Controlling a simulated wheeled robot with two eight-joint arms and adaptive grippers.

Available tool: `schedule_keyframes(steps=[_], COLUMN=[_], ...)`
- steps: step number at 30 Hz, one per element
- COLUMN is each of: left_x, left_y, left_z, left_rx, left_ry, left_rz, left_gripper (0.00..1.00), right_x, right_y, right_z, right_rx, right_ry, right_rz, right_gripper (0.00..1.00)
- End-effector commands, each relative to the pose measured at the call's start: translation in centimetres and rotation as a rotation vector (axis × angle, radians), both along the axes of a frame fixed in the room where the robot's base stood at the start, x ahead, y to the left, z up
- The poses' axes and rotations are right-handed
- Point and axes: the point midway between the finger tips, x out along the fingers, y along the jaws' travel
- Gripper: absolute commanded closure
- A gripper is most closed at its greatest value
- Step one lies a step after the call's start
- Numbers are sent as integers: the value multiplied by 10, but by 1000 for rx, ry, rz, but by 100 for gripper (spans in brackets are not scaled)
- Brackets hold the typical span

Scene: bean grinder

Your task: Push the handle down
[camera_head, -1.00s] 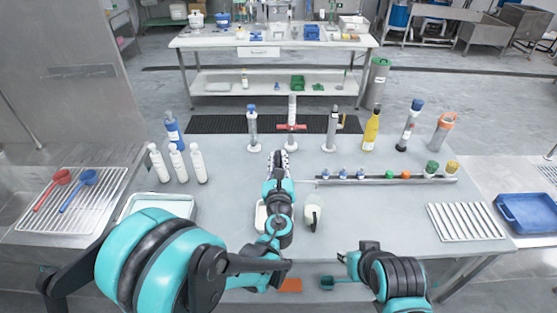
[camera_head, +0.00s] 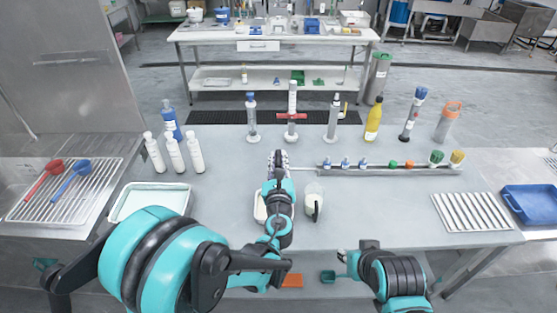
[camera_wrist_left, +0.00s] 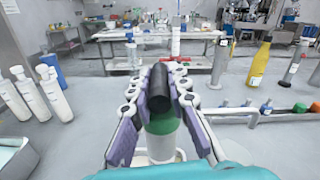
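My left gripper (camera_head: 278,160) reaches out over the middle of the table. In the left wrist view its grey-purple fingers (camera_wrist_left: 162,73) stand apart, one on each side of a black cylindrical part (camera_wrist_left: 161,92), apparently the handle. Below that is a green body (camera_wrist_left: 163,135) with a pale base beneath it. Whether the fingers touch the black part is not clear. In the head view my arm hides most of this device. My right gripper (camera_head: 342,257) is low at the table's front edge, away from the device; its fingers are too small to read.
White bottles (camera_head: 174,155) stand at left, beside a white tray (camera_head: 125,204). A rail (camera_head: 385,171) with small coloured caps runs at right. Tall bottles line the back. Open tabletop lies right of the jug.

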Motion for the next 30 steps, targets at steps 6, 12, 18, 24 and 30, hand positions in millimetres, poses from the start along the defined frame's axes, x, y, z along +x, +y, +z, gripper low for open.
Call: schedule_keyframes(steps=[6, 12, 18, 24, 30], left_x=[0, -2, -29, -74, -108], left_y=[0, 0, -1, -1, -1], left_z=[-1, -1, 0, -1, -1], left_rx=[-1, 0, 0, -1, -1], left_ry=[0, 0, 1, 0, 1], left_rz=[1, 0, -2, -3, -2], left_gripper=[62, 62, 62, 62, 62], right_x=[0, 0, 0, 0, 0], right_y=[0, 0, 0, 0, 0], right_z=[-1, 0, 0, 0, 0], right_rx=[0, 0, 0, 0, 0], right_ry=[0, 0, 0, 0, 0], right_rz=[0, 0, 0, 0, 0], right_gripper=[70, 70, 70, 70, 70])
